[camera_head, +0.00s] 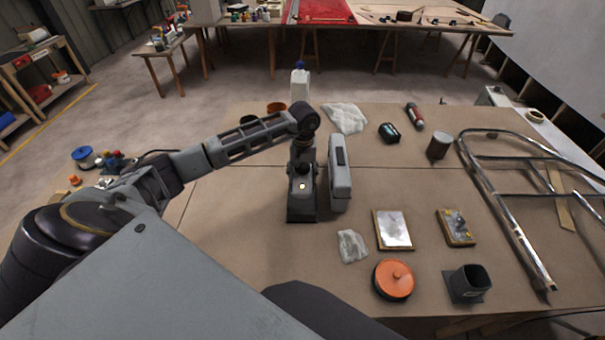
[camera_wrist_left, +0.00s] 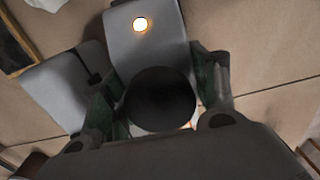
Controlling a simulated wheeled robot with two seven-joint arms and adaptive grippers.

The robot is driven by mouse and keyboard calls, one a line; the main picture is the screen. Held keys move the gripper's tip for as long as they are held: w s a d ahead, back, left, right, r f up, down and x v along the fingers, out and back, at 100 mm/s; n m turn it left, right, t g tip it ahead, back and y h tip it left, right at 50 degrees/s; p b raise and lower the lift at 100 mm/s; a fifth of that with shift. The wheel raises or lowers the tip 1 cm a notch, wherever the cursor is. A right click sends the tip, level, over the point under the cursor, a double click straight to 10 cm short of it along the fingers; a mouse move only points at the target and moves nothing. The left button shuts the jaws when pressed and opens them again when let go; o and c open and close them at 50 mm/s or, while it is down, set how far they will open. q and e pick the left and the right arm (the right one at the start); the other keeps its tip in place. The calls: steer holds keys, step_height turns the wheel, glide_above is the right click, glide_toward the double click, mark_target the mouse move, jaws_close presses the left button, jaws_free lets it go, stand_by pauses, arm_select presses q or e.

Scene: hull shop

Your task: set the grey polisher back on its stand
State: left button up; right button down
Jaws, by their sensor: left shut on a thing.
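My left gripper (camera_head: 303,151) points down near the middle of the bench and is shut on a dark, rounded end, which I take as part of the grey polisher (camera_wrist_left: 160,98). Below and in front of the jaws is a grey upright piece with a glowing lamp, apparently the stand (camera_head: 302,211); its lamp face also shows in the left wrist view (camera_wrist_left: 145,40). The gripper hides most of the polisher. I cannot tell where polisher and stand meet, or whether it is fully seated. My right gripper is not in view.
A grey block with a dark slot (camera_head: 340,190) stands close on the right. The bench's left part looks free.

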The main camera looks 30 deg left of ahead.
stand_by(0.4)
arm_select(q)
steer(key=shift+f, duration=0.15)
steer(key=shift+w+f+b, duration=0.1)
steer(key=shift+f+b, duration=0.4)
steer(key=shift+f, duration=0.35)
steer(key=shift+f+b, duration=0.8)
steer(key=shift+f, duration=1)
steer(key=shift+b, duration=0.55)
steer(key=shift+f+b, duration=0.45)
steer(key=shift+f, duration=0.15)
stand_by(1.0)
